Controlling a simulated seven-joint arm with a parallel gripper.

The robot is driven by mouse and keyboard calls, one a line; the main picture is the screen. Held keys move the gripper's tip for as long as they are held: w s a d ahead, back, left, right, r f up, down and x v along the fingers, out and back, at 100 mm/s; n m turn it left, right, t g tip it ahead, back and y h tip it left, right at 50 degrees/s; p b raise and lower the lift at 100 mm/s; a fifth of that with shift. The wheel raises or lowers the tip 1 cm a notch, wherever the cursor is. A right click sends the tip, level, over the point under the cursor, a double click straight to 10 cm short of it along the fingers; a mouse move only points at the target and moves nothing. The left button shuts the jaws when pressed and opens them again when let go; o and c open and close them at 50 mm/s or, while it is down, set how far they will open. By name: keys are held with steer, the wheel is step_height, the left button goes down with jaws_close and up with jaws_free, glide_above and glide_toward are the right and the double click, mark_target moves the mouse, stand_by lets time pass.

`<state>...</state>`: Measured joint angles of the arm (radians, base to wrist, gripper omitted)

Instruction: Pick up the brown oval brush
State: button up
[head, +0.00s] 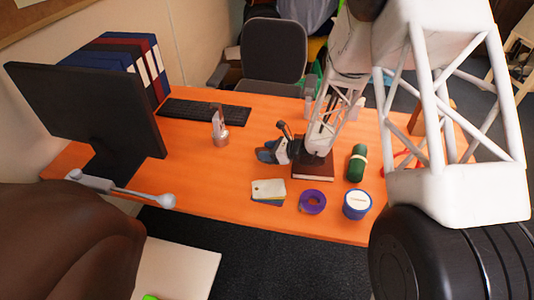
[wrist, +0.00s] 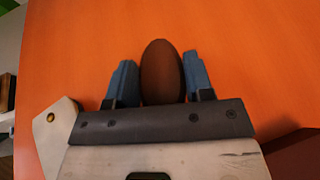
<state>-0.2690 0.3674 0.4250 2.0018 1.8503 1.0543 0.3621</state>
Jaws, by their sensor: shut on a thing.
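The brown oval brush (wrist: 162,72) stands out against the orange table in the wrist view, between the two blue fingers of my gripper (wrist: 160,80). My gripper is shut on it, one finger on each side. In the head view my gripper (head: 267,154) is low over the middle of the table, just left of a dark red book. The brush cannot be made out there, hidden at the fingers. Whether the brush touches the table or is slightly above it, I cannot tell.
The dark red book (head: 313,173) is close on the right. Cards (head: 268,188), a purple tape ring (head: 312,202), a blue tin (head: 357,204) and a green roll (head: 356,163) lie nearer the front. A metal holder (head: 220,130), keyboard (head: 204,112) and monitor (head: 85,112) are left.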

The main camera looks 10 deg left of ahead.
steer(key=shift+r, duration=0.15)
steer(key=shift+r, duration=1.65)
steer(key=s+d, duration=0.2)
steer(key=s, duration=0.2)
steer(key=s+d+r, duration=0.1)
steer(key=s+d, duration=0.1)
steer(key=s, duration=0.3)
steer(key=s+d, duration=0.3)
steer(key=s, duration=0.2)
steer(key=shift+s+r, duration=0.15)
steer(key=shift+r, duration=0.05)
steer(key=shift+s+a, duration=0.1)
